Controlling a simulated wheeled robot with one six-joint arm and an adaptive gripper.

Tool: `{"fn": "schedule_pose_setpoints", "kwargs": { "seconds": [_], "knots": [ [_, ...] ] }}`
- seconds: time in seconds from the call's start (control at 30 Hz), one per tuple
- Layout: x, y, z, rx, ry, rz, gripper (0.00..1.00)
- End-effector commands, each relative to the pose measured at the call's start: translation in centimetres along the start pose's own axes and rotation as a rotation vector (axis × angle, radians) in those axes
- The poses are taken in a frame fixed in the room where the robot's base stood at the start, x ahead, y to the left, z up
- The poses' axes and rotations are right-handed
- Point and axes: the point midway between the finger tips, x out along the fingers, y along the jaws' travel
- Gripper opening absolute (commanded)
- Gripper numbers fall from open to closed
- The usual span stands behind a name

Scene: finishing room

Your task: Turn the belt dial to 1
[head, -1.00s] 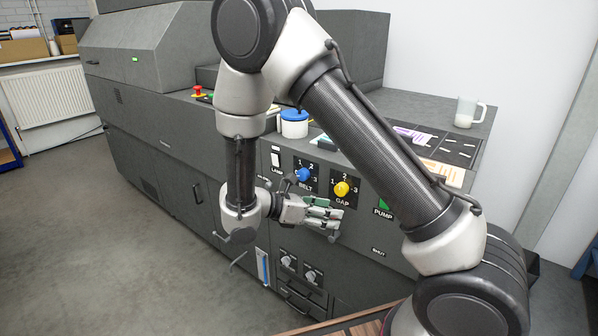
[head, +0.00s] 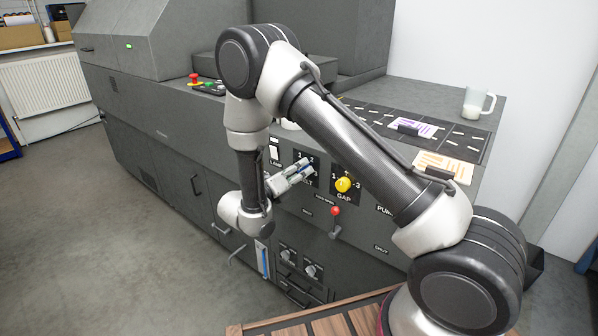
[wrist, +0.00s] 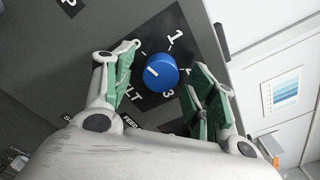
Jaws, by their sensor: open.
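The belt dial (wrist: 160,68) is a round blue knob on a dark panel in the wrist view, with a short white mark on its face. I cannot tell how deep the fingers reach.
The yellow gap dial (head: 343,184) is just right of my gripper. A red-knobbed lever (head: 336,213) is below it, and the lamp switch (head: 274,153) is to the left. Two small knobs (head: 310,271) sit lower down. A mug (head: 477,104) stands on the machine top.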

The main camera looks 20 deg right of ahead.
Motion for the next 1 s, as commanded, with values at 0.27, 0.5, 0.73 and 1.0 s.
{"fn": "schedule_pose_setpoints", "kwargs": {
  "seconds": [0.27,0.5,0.73,1.0],
  "knots": [
    [0.82,-0.01,-0.01,0.001,0.0,0.0,0.57],
    [0.81,-0.02,-0.02,0.001,0.001,0.0,0.29],
    [0.8,-0.02,-0.02,0.002,0.001,0.0,0.1],
    [0.79,-0.01,-0.02,0.055,0.002,0.001,0.1]
  ]
}}
